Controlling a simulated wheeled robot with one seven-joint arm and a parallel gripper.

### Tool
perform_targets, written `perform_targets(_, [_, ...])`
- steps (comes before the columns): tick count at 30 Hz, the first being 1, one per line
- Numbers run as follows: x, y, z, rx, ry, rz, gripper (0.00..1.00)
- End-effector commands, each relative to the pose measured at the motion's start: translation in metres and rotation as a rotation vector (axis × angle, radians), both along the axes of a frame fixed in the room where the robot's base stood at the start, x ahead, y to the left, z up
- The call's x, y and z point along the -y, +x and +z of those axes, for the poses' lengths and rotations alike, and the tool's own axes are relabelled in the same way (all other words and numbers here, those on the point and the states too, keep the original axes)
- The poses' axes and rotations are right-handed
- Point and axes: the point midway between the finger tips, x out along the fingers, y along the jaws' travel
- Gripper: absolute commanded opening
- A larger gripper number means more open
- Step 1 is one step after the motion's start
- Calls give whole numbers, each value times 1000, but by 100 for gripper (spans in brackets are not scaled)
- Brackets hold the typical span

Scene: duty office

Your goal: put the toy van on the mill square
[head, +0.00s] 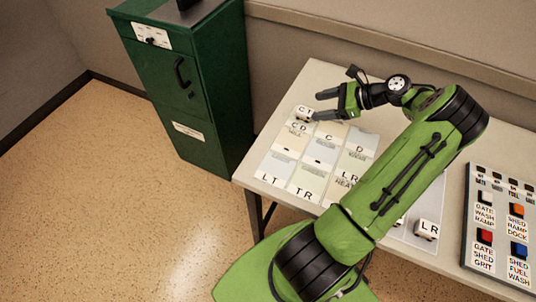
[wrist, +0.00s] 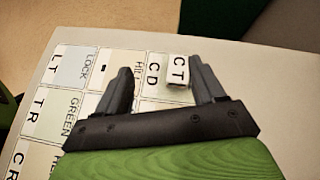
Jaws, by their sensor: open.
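A small white block-like piece marked CT (head: 303,113) sits at the far left end of the card grid, by the square marked CD with a word that looks like MILL (head: 291,143). I cannot tell for certain that this piece is the toy van. My gripper (head: 318,105) is open just to the right of it. In the wrist view the CT piece (wrist: 178,70) lies between the open fingers (wrist: 160,72), nearer the right finger, with a gap to the left one. The CD square (wrist: 152,88) shows there too, partly covered by the gripper.
Another white piece marked LR (head: 427,230) stands near my arm. A button panel (head: 500,225) lies at the right of the table (head: 318,75). A green cabinet (head: 190,90) stands beyond the left edge. My arm hides some right-hand squares.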

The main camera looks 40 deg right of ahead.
Motion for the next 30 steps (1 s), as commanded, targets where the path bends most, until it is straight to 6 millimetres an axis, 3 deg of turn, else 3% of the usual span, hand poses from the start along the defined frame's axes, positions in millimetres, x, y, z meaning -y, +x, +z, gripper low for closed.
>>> perform_targets(1, [-27, 18, 15, -22, -102, 113, 68])
perform_targets(4, [-77, 37, 35, -50, -305, 325, 68])
perform_targets(8, [-139, 45, 63, -54, -561, 594, 68])
perform_targets(11, [-185, 39, 85, -33, -754, 795, 68])
perform_targets(17, [-263, 0, 126, 65, -1118, 1163, 68])
perform_targets(21, [-301, -45, 146, 178, -1351, 1391, 68])
perform_targets(27, [-326, -113, 155, 383, -1624, 1654, 68])
perform_targets(30, [-327, -133, 153, 464, -1703, 1730, 68])
